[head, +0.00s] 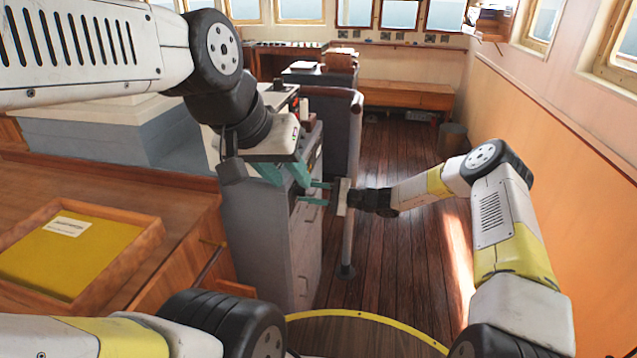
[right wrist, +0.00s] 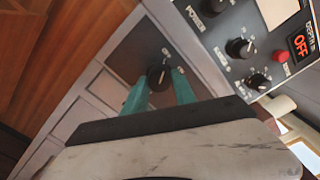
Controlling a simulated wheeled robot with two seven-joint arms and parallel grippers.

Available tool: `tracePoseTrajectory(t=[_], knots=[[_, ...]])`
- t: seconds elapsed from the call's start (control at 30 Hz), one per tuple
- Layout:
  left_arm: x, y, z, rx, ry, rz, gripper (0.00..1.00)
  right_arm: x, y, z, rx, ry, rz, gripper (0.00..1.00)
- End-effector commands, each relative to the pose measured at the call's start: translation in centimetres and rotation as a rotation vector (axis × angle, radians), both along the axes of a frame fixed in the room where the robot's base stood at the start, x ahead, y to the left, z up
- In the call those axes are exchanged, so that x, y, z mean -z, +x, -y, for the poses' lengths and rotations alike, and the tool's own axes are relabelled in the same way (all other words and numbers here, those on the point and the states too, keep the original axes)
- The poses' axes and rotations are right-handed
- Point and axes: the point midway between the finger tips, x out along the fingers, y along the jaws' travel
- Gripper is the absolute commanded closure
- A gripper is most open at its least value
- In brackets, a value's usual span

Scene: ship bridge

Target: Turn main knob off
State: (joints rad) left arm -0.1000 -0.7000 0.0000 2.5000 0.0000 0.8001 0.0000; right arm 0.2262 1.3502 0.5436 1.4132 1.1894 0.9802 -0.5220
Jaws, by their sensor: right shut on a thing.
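The knob (right wrist: 158,73) is small and black, on a dark panel of the console, with small markings around it that are hard to read. My right gripper (right wrist: 159,82) has its teal fingers on both sides of this knob, shut on it. In the head view my right gripper (head: 317,193) reaches in from the right to the console's side, and the knob cannot be made out there. My left gripper (head: 285,173) hangs over the near end of the console with its teal fingers apart and empty.
The grey console (head: 268,235) has a neighbouring panel with more black knobs (right wrist: 240,47), a red button (right wrist: 281,56) and a display (right wrist: 301,42) reading OFF. A yellow folder (head: 70,250) lies in a wooden tray at left. The wooden floor (head: 400,270) at right is clear.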

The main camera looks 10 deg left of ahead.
Motion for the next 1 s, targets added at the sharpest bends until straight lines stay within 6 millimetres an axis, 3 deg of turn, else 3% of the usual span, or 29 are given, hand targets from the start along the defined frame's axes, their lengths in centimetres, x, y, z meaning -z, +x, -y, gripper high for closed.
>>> tracePoseTrajectory(t=[0.33, 0.37, 0.47, 0.8, 1.0], knots=[[0.0, 0.0, 0.0, 0.0, 0.0, 0.0, 0.64, 0.1, 0.0, 0.1, 0.001, -0.003, 0.004, 1.0], [0.0, 0.0, 0.0, 0.0, 0.0, 0.0, 0.64, 0.1, 0.0, 0.1, 0.001, -0.003, 0.004, 0.66], [0.0, 0.0, 0.0, 0.0, 0.0, 0.0, 0.64, 0.1, 0.0, 0.1, 0.001, -0.003, 0.004, 0.46], [0.0, 0.0, 0.0, 0.0, 0.0, 0.0, 0.64, 0.0, 0.0, 0.2, 0.0, -0.001, 0.003, 0.46], [0.0, 0.0, 0.0, 0.0, 0.0, 0.0, 0.64, 0.0, 0.0, 2.8, 0.003, -0.003, 0.004, 0.46]])
